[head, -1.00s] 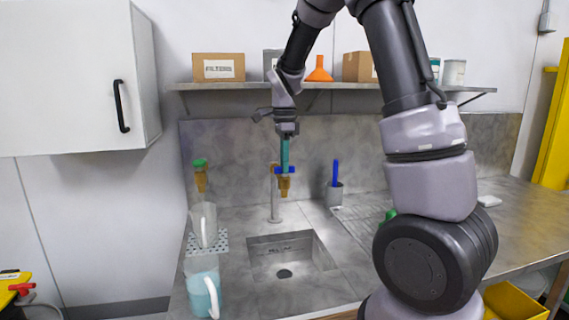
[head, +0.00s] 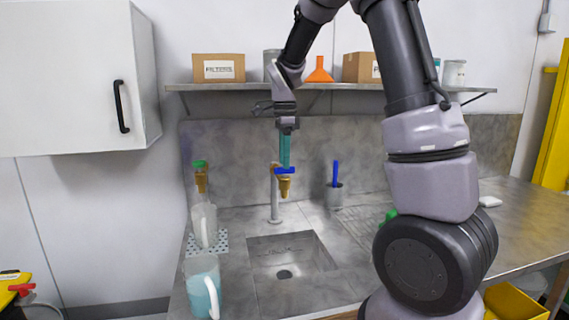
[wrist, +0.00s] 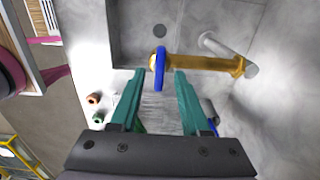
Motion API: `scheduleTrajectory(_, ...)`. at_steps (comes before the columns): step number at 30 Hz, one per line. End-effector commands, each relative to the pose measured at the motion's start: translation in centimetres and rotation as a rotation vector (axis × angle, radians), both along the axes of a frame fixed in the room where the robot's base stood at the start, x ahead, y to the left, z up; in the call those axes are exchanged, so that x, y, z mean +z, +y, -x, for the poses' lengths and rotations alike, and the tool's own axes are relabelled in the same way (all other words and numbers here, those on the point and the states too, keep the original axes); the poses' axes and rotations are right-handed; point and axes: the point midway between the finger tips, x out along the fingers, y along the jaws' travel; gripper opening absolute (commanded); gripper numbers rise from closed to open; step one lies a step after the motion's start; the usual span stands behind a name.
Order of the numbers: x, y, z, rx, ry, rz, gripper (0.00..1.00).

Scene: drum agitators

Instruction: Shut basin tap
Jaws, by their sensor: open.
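The basin tap (head: 284,187) is brass with a blue handle (head: 285,171), on a grey upright pipe (head: 275,200) behind the basin. My gripper (head: 285,163) points down from above with teal fingers, tips just above the handle. In the wrist view, my gripper (wrist: 159,75) is open, with the blue handle (wrist: 160,68) between and just past its fingertips. The handle shows as a narrow bar lying crosswise to the brass body (wrist: 205,63). I cannot tell whether the fingers touch it. No water stream is visible.
The sunken basin (head: 300,285) lies below the tap. Left stand a green-topped brass tap (head: 200,178), a clear jug (head: 204,225) and a jug of blue liquid (head: 203,290). A cup with a blue brush (head: 335,190) stands right. A shelf (head: 330,86) runs above.

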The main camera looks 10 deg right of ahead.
Motion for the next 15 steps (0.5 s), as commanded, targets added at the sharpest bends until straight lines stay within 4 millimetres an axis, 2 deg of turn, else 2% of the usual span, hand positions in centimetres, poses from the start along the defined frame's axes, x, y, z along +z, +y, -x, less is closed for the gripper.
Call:
scheduleTrajectory(9, 6.4, 0.0, -0.1, 0.000, -0.005, -0.001, 0.46)
scheduleTrajectory(15, 8.6, 0.0, 0.0, -0.001, -0.002, 0.000, 0.46)
